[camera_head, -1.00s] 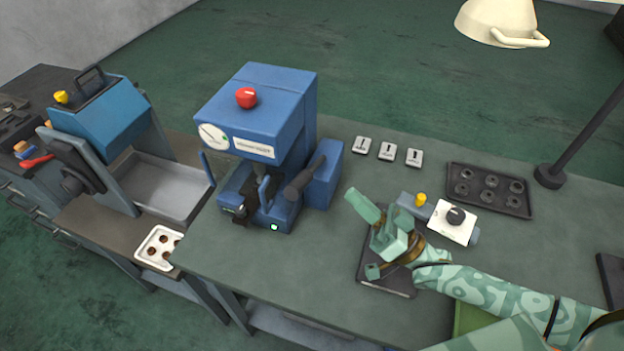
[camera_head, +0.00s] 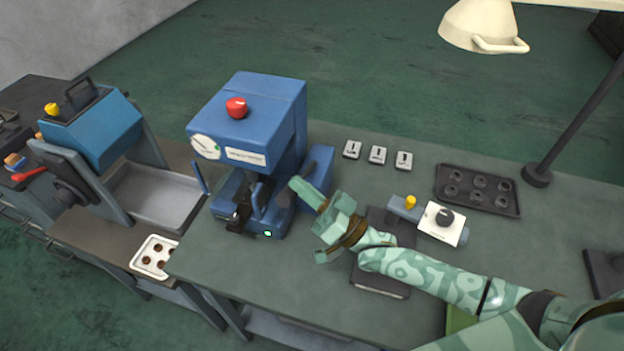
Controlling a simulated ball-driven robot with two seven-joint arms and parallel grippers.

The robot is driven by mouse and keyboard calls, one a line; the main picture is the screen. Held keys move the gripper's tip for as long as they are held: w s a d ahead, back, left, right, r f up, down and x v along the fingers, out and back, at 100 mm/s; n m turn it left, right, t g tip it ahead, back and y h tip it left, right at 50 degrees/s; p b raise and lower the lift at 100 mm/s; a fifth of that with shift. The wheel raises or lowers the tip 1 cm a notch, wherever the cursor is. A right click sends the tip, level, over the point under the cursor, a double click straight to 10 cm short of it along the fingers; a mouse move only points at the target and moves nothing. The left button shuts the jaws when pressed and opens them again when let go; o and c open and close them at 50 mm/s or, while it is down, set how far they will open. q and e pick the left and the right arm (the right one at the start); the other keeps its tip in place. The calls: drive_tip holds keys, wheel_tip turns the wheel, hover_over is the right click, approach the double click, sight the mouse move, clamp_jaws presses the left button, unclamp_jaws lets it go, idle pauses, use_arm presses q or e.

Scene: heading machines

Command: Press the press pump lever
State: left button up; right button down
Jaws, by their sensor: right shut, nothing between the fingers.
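The blue press (camera_head: 258,115) stands on the left part of the workbench, with a red knob (camera_head: 236,108) on top and a round white gauge (camera_head: 205,146) on its front. The dark pump lever (camera_head: 284,197) is at the press's lower right side and is partly hidden behind my right gripper. My right gripper (camera_head: 303,190) is shut and empty. Its fingertips are at the lever in the picture; I cannot tell whether they touch it. My left gripper is not in view.
A dark plate (camera_head: 380,280) lies under my right arm. A small device with a white dial plate (camera_head: 443,223), three small white labels (camera_head: 378,156) and a dark tray (camera_head: 480,189) lie to the right. A blue machine (camera_head: 95,130) stands at left. The bench front is clear.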

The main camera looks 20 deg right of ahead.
drive_tip(key=shift+f, duration=0.15)
drive_tip(key=shift+f, duration=0.1)
wheel_tip(320, 180, down, 7)
drive_tip(key=s+a+n+g+y+b, duration=0.1)
drive_tip(key=s+n+g+y+b, duration=0.1)
drive_tip(key=n+b, duration=0.6)
drive_tip(key=shift+a+g+y+b, duration=0.25)
drive_tip(key=shift+g+y+b, duration=0.2)
drive_tip(key=shift+g+y, duration=0.45)
drive_tip(key=shift+s, duration=0.1)
drive_tip(key=shift+f, duration=0.1)
drive_tip(key=s+d, duration=0.7)
drive_tip(key=d, duration=0.3)
drive_tip(key=shift+s+d+f, duration=0.25)
drive_tip(key=shift+d, duration=0.1)
